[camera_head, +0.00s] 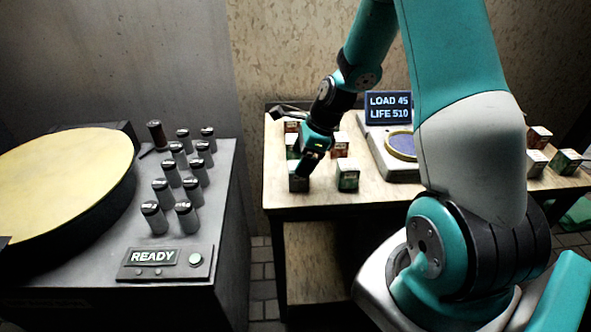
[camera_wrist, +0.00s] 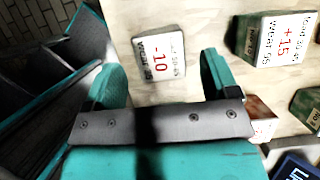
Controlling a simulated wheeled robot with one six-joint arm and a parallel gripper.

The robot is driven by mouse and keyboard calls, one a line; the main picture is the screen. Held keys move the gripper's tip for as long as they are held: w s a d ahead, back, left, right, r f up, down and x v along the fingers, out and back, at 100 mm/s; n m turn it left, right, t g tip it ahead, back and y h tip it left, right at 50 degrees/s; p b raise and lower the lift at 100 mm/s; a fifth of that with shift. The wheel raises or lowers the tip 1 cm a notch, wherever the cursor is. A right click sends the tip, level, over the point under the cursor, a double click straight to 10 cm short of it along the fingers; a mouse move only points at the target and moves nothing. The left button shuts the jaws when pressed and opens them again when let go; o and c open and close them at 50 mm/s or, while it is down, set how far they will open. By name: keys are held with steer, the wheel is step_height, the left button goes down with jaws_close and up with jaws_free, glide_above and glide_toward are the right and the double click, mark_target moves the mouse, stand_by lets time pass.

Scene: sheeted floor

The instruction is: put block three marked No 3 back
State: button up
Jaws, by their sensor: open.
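Several small marked blocks stand on the wooden table; I cannot read a No 3 on any of them. My gripper (camera_head: 311,163) points down over the front left block (camera_head: 298,181). In the wrist view my gripper (camera_wrist: 162,75) is open, and a white-topped block (camera_wrist: 158,56) marked "-10" in red lies between and just beyond its fingertips. The fingers are apart from each other, and whether they touch the block is unclear. A block marked "+15" (camera_wrist: 272,42) stands to the right; in the head view a green-sided block (camera_head: 347,177) stands right of my gripper.
A scale with a round pan (camera_head: 401,146) and a display (camera_head: 388,107) reading "LOAD 45 LIFE 510" stands behind. More blocks (camera_head: 565,161) stand at the table's right. On the left, a grey cabinet holds several dark-capped cylinders (camera_head: 162,190), a yellow disc (camera_head: 65,180) and a "READY" panel (camera_head: 165,262).

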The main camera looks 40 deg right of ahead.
steer(key=v, duration=0.6)
steer(key=s+a+r+n+g, duration=0.1)
steer(key=s+a+r+n, duration=0.1)
steer(key=a+r+n, duration=0.35)
steer(key=s+a+r+n, duration=0.3)
steer(key=a+n, duration=0.5)
steer(key=a, duration=0.1)
steer(key=s+a+r+n, duration=0.2)
steer(key=s+a+n, duration=0.3)
steer(key=s+n, duration=0.2)
steer(key=s+a+r+n+g, duration=0.1)
steer(key=s+a+r+n, duration=0.2)
steer(key=s+a+n, duration=0.3)
steer(key=s+n, duration=0.2)
steer(key=n, duration=0.3)
steer(key=shift+r+g, duration=0.2)
steer(key=shift+g, duration=0.1)
steer(key=shift+s+n, duration=0.15)
steer(key=shift+n, duration=0.1)
